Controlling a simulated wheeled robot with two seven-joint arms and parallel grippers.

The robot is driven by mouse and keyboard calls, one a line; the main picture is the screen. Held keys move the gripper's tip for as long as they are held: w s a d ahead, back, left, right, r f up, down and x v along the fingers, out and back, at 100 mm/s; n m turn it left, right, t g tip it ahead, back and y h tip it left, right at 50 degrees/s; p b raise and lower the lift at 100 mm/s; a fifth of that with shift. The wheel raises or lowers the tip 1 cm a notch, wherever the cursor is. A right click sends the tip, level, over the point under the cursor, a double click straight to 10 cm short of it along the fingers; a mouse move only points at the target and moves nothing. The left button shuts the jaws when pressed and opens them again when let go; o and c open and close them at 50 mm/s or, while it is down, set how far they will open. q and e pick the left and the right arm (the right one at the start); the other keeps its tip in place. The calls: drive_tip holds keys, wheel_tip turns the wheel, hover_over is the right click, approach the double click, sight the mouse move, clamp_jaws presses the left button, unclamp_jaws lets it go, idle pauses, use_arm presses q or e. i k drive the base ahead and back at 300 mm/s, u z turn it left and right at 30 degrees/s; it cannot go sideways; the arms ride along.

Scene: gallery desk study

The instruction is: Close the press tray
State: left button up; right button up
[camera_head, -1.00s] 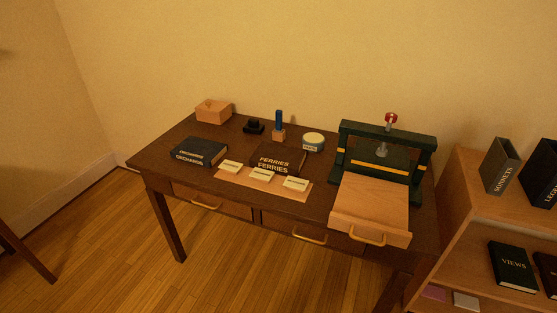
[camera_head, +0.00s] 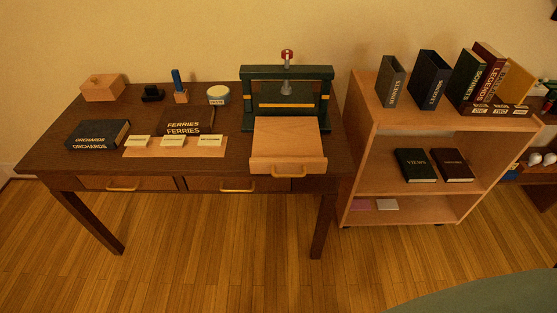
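The press (camera_head: 290,73) stands at the right end of the dark wooden desk. It has a dark green frame with yellow bands and a red-topped screw (camera_head: 287,57). Its pale wooden tray (camera_head: 287,138) sticks out of the front toward me, reaching past the desk's front edge. A yellow handle (camera_head: 287,171) is on the tray's front face. Neither of my grippers shows in the head view.
The desk (camera_head: 60,165) also holds a box (camera_head: 102,87), books, cards on a mat and a round tin (camera_head: 218,94). A bookshelf (camera_head: 365,125) stands close on the right. The floor (camera_head: 200,275) in front is clear. A green rounded surface (camera_head: 490,296) is at the lower right.

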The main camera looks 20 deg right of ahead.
sight(283, 147)
drive_tip(key=u, duration=1.75)
drive_tip(key=i, duration=0.8)
drive_tip(key=z, duration=2.55)
